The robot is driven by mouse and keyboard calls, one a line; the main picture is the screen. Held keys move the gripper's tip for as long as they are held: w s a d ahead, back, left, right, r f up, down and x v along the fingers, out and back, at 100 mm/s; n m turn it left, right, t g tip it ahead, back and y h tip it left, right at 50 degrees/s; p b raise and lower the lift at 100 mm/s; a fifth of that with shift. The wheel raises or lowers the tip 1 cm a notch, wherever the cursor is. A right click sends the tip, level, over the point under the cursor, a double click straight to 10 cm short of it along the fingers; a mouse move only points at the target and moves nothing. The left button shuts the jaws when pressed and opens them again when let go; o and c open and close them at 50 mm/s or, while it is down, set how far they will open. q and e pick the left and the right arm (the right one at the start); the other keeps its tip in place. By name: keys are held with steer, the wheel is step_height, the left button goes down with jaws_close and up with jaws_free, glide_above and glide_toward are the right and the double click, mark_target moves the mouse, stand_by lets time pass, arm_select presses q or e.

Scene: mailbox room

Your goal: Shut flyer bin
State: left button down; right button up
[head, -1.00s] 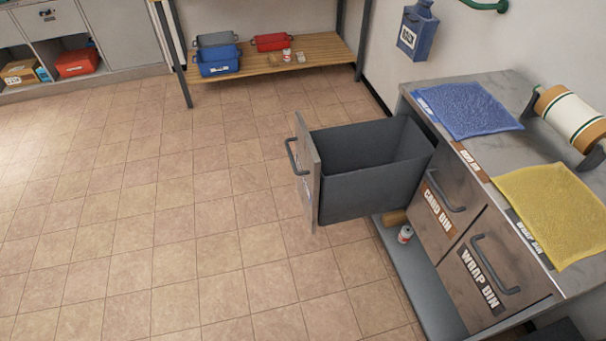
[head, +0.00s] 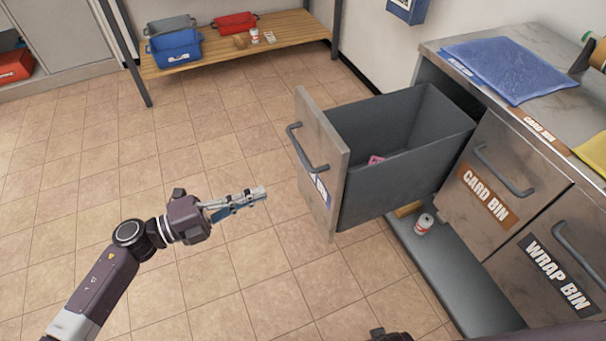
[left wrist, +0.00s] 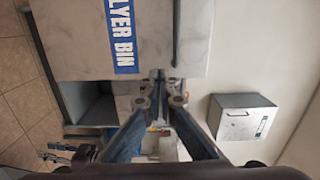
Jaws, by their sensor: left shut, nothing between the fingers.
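The flyer bin (head: 405,185) is a grey drawer pulled far out of the counter, with a pale marbled front and a dark handle (head: 300,150). A pink item (head: 376,160) lies inside. Its blue "FLYER BIN" label (left wrist: 122,35) shows in the left wrist view. My left gripper (head: 264,192) is shut and empty, to the left of the drawer front and apart from it in the head view. Its fingertips also show in the left wrist view (left wrist: 159,76). My right gripper (left wrist: 55,154) seems to show small at the lower left of that view; its jaw state is unclear.
The card bin (head: 470,205) and wrap bin (head: 540,290) are shut, right of the drawer. A can (head: 424,223) stands on the low ledge under the open drawer. A wooden shelf (head: 200,68) with bins stands at the back. The tiled floor left of the drawer is clear.

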arm_select(q)
glide_toward(327, 173)
steer(key=shift+m+g, duration=0.3)
steer(key=shift+m, duration=0.1)
steer(key=x, duration=0.7)
steer(key=shift+w, duration=0.25)
steer(key=shift+a, duration=0.1)
arm_select(e)
steer(key=shift+s+f, duration=0.35)
steer(key=shift+f, duration=0.1)
